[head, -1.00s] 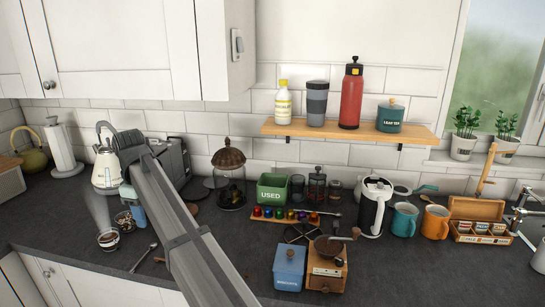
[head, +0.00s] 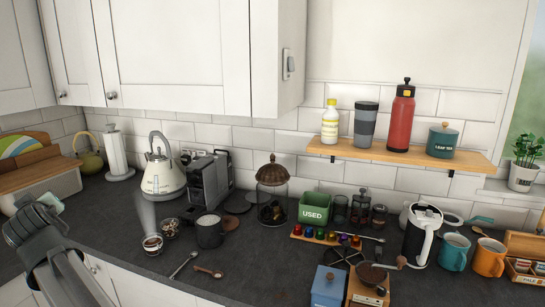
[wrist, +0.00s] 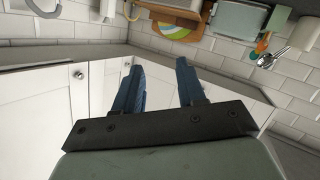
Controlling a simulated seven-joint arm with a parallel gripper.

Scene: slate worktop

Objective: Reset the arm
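My gripper (wrist: 157,82) shows in the wrist view with its two blue fingers spread well apart and nothing between them. In the head view my arm comes in from the bottom left corner, and its hand end is at the left edge, low, in front of the white base cupboards and the worktop's left part. The fingertips cannot be made out clearly there. The hand appears clear of the things on the slate worktop (head: 140,205).
A bread box (head: 45,187) stands at the left, with a paper towel roll (head: 117,155), white kettle (head: 162,172) and coffee machine (head: 208,180) beyond. A dark mug (head: 209,232), glass jars and spoons lie near the front. A blue box (head: 328,288) stands centre-right.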

